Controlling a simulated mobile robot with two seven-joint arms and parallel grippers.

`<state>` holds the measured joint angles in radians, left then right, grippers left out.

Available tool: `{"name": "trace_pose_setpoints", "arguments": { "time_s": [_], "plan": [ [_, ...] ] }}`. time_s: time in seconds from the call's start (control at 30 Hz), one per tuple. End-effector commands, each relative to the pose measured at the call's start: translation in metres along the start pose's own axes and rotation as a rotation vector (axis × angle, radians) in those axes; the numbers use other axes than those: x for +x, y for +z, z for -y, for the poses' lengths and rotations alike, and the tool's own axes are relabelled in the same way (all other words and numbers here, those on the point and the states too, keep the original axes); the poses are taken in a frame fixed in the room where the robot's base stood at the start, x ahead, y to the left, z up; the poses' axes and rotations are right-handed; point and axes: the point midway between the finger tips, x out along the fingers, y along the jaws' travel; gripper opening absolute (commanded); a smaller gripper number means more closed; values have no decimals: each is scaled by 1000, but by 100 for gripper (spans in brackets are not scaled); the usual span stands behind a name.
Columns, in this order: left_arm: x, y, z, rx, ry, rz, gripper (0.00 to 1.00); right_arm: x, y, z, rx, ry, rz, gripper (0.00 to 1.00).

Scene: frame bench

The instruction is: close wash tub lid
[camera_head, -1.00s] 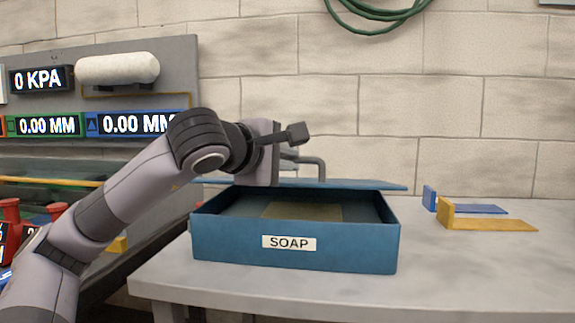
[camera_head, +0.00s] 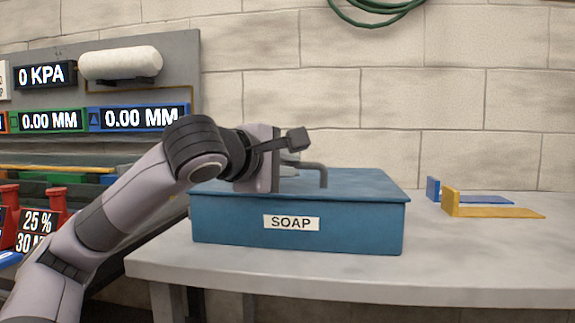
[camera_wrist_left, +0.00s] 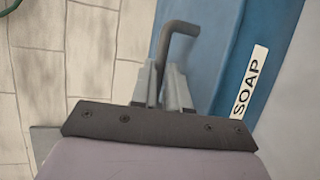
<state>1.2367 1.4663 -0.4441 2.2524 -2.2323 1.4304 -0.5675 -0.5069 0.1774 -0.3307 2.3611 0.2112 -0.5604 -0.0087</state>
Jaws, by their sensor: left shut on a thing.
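The blue wash tub (camera_head: 235,223) with a white SOAP label stands on the grey bench. Its flat blue lid (camera_head: 365,186) lies across the top and looks level, with no opening visible at the front. My left gripper (camera_head: 292,183) is above the lid and shut on the lid's grey bent handle (camera_head: 322,172). In the left wrist view the two fingers (camera_wrist_left: 163,88) are close together at the handle (camera_wrist_left: 180,28). The tub (camera_wrist_left: 245,85) shows there to the right of the fingers. My right gripper is not in view.
A blue bracket (camera_head: 433,189) and a yellow bracket (camera_head: 490,211) lie on the bench (camera_head: 480,265) right of the tub. A panel with gauges and a white roll (camera_head: 120,64) stands at the left. The bench front right is clear.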

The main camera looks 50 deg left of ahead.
Motion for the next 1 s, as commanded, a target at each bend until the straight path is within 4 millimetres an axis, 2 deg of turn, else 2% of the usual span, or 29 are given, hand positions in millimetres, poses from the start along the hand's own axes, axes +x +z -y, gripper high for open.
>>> {"name": "trace_pose_setpoints", "arguments": {
  "time_s": [0.03,0.07,0.1,0.17,0.2,0.47,0.8,1.0],
  "plan": [
    [3,2,16,9,-48,-1,0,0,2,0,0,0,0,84],
    [3,2,16,9,-48,-1,0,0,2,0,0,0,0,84],
    [3,2,16,9,-48,-1,18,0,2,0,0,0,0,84],
    [3,2,16,9,-49,0,37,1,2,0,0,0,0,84],
    [3,2,16,9,-49,-1,40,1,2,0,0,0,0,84],
    [-1,2,14,9,-47,-2,40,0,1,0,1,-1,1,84],
    [-54,2,8,11,-31,-4,40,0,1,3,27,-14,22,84],
    [-71,2,8,8,-28,-3,40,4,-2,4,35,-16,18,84]
  ]
}}
